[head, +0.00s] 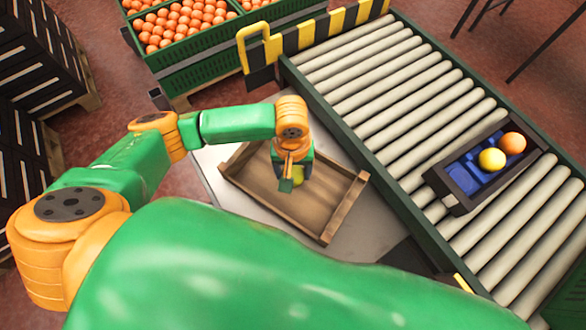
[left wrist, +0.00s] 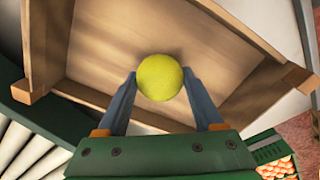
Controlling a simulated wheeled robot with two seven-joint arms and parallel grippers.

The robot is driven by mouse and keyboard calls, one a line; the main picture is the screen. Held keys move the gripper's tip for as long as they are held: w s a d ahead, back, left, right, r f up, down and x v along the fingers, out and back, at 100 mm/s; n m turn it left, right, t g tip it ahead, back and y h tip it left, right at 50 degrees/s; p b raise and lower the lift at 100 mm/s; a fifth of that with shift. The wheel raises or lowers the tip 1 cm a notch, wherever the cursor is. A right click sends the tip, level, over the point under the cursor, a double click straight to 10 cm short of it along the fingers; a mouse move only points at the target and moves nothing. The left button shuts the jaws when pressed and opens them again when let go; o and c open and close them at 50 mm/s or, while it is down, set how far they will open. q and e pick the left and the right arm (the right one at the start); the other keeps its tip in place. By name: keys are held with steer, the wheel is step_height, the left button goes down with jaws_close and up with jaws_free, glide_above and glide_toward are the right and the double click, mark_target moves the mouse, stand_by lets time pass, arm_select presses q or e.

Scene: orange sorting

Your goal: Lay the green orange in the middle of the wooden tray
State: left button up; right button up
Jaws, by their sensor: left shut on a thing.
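The green orange (left wrist: 159,77), yellow-green and round, is between the fingertips of my left gripper (left wrist: 158,88) in the left wrist view. The gripper is shut on it. In the head view my left gripper (head: 292,176) points down over the wooden tray (head: 343,208), and the green orange (head: 299,174) shows only partly behind the fingers. In the left wrist view the bare tray floor (left wrist: 110,45) lies behind the fruit. I cannot tell whether the fruit touches the floor. My right gripper is not in view.
A roller conveyor (head: 400,100) runs right of the tray. On it a black crate (head: 463,204) with blue lining holds a yellow fruit (head: 491,159) and an orange one (head: 512,143). Green crates of oranges (head: 185,62) stand behind; black stacked crates (head: 40,60) stand at left.

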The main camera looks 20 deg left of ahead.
arm_select(q)
steer(key=shift+f, duration=0.55)
stand_by(0.4)
steer(key=o, duration=1.4)
steer(key=shift+o, duration=0.2)
step_height(320, 180, up, 8)
steer(key=p, duration=1)
steer(key=shift+r, duration=0.15)
steer(key=shift+f, duration=0.2)
